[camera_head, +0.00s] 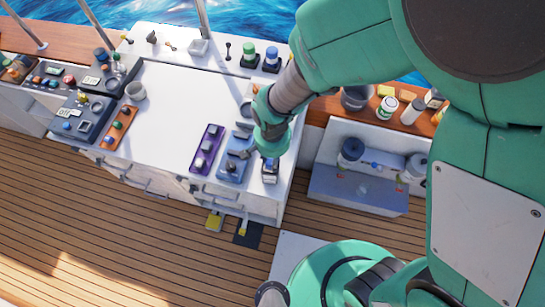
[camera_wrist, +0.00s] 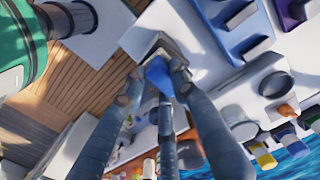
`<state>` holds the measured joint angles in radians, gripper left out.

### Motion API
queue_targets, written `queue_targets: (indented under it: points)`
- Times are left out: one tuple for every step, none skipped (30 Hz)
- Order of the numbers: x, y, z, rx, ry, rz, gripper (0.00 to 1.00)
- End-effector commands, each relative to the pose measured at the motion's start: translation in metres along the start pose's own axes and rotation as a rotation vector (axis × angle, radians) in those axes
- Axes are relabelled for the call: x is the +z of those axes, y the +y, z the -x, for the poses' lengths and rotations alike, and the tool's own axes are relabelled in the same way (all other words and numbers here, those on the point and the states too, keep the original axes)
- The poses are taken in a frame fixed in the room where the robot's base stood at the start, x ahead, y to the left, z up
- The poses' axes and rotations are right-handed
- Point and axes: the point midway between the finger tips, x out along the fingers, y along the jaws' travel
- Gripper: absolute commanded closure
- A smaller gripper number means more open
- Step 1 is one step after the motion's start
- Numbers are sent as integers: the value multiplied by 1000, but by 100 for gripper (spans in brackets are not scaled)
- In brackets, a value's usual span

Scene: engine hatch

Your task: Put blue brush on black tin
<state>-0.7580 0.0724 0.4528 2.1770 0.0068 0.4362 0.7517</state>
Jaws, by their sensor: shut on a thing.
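My gripper (camera_head: 267,153) is low over the front right corner of the white hatch top. In the wrist view its dark fingers (camera_wrist: 157,82) are closed around a blue piece, which looks like the blue brush (camera_wrist: 158,74). Most of the brush is hidden by the fingers. A small dark-sided box (camera_head: 270,173), possibly the black tin, sits just below the gripper in the head view. In the wrist view a box with a pale top (camera_wrist: 165,45) is right by the fingertips. I cannot tell whether the brush touches it.
A blue tray (camera_head: 231,169) and a purple tray (camera_head: 207,148) stand just left of the gripper. The middle of the white top (camera_head: 175,105) is clear. Bottles and jars stand to the right.

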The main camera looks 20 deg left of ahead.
Motion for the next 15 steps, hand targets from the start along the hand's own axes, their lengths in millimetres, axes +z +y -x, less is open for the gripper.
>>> queue_targets:
  points:
    - [0,0,-2,0,0,0,100]
    - [0,0,-3,0,0,0,100]
    - [0,0,-2,0,0,0,66]
    - [0,0,-2,0,0,0,60]
    - [0,0,-2,0,0,0,54]
    - [0,0,-2,0,0,0,53]
    - [0,0,-2,0,0,0,53]
    - [0,0,-2,0,0,0,53]
    - [0,0,-2,0,0,0,53]
    - [0,0,-2,0,0,0,53]
    - [0,0,-2,0,0,0,53]
    - [0,0,-2,0,0,0,53]
    - [0,0,-2,0,0,0,53]
    - [0,0,-2,0,0,0,53]
    - [0,0,-1,0,0,0,53]
